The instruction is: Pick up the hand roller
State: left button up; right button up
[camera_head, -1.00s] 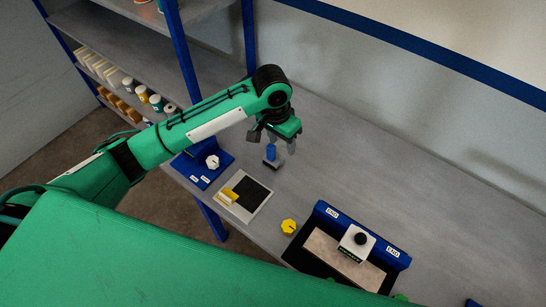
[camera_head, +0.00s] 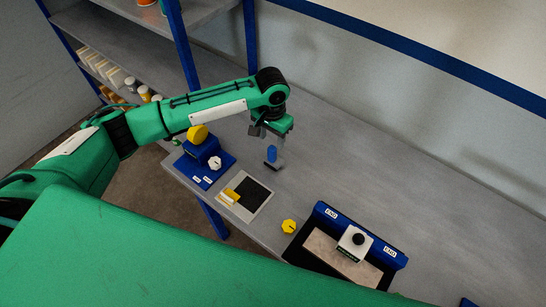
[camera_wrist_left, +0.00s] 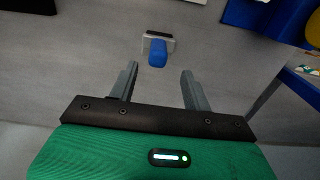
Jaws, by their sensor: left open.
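The hand roller, with an upright blue handle (camera_head: 271,153) on a small dark and light base, stands on the grey bench. It also shows in the left wrist view (camera_wrist_left: 157,52), just beyond the fingertips and roughly centred between them. My left gripper (camera_head: 276,151) is open and points down close to the roller. In the left wrist view its two grey fingers (camera_wrist_left: 159,78) are apart with nothing between them. In the head view the near finger is pale and blurred, so I cannot tell whether it touches the roller. My right gripper is not in view.
A tray with a black pad (camera_head: 252,194), a yellow knob (camera_head: 289,226) and a blue-backed fixture (camera_head: 328,214) are nearer.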

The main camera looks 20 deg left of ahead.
aim_at(273, 146)
pick_arm(q)
jog(key=shift+d+f+p, duration=0.1)
jog(key=shift+f+p, duration=0.5)
notch_tip(273, 146, down, 3)
jog(key=shift+d+f+p, duration=0.1)
jog(key=shift+f+p, duration=0.1)
jog(key=shift+p, duration=0.55)
jog(key=shift+f, duration=0.4)
grip_shut()
